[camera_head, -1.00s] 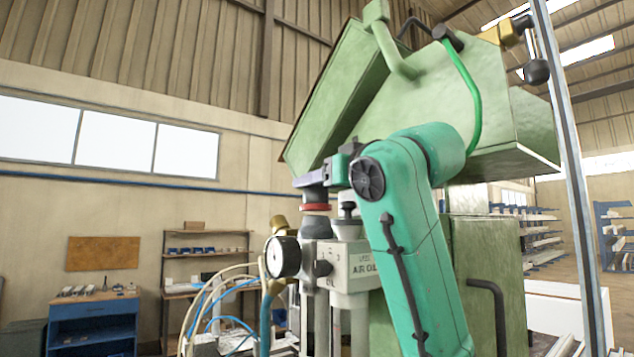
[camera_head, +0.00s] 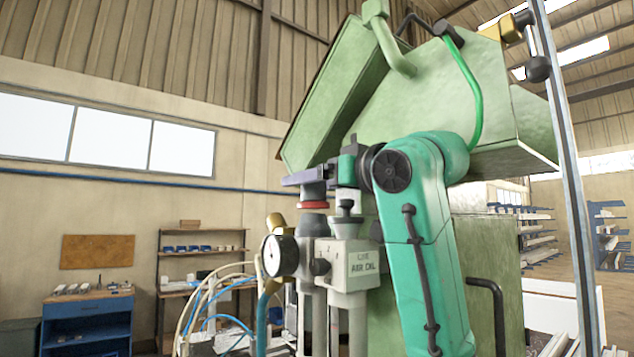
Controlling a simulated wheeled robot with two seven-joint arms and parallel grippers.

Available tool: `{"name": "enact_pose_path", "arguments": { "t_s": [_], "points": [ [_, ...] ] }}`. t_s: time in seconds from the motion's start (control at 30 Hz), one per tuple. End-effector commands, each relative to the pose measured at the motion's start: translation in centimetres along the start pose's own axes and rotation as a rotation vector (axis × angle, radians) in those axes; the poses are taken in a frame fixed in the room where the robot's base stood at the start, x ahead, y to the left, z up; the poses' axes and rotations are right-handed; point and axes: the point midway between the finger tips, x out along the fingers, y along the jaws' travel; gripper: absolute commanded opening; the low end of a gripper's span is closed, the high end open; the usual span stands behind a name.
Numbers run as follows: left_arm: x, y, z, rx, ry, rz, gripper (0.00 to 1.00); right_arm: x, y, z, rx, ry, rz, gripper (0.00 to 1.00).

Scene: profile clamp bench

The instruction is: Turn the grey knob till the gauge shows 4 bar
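The grey knob (camera_head: 313,192) sits above a red ring (camera_head: 312,205) on top of the air unit, left of centre. My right gripper (camera_head: 306,178) is at the knob's upper part, with its purple-grey finger lying across it. The far finger is hidden, so its grip on the knob cannot be made out. The round gauge (camera_head: 279,256) is on the unit's left side, below the knob. Its white dial is seen at a steep angle, and the needle reading is too small to tell. My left gripper is not in view.
A light grey block marked "AIR OIL" (camera_head: 362,266) with a black knob stands right below my wrist. A large green machine housing (camera_head: 440,105) rises behind and above my arm. Hoses (camera_head: 208,300) hang at the lower left. Free room lies left of the unit.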

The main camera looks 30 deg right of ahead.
Motion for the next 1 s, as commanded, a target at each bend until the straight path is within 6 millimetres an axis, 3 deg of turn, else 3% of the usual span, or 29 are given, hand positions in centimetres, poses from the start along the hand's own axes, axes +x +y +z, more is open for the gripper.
{"name": "enact_pose_path", "arguments": {
  "t_s": [0.17,0.4,0.63,0.8,1.0],
  "points": [
    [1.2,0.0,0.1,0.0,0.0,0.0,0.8,-1.6,0.0,0.3,0.0,0.004,0.0,0.83],
    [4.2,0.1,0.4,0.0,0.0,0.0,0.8,-7.4,0.0,0.6,0.0,0.005,0.001,0.83],
    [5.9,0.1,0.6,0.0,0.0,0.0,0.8,-12.5,0.0,0.4,0.001,0.002,0.0,0.83],
    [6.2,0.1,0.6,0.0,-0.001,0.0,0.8,-14.1,0.0,0.2,0.001,-0.002,-0.001,0.83],
    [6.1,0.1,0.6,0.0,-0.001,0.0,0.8,-14.2,0.0,0.1,0.0,-0.002,0.0,0.83]
  ]
}}
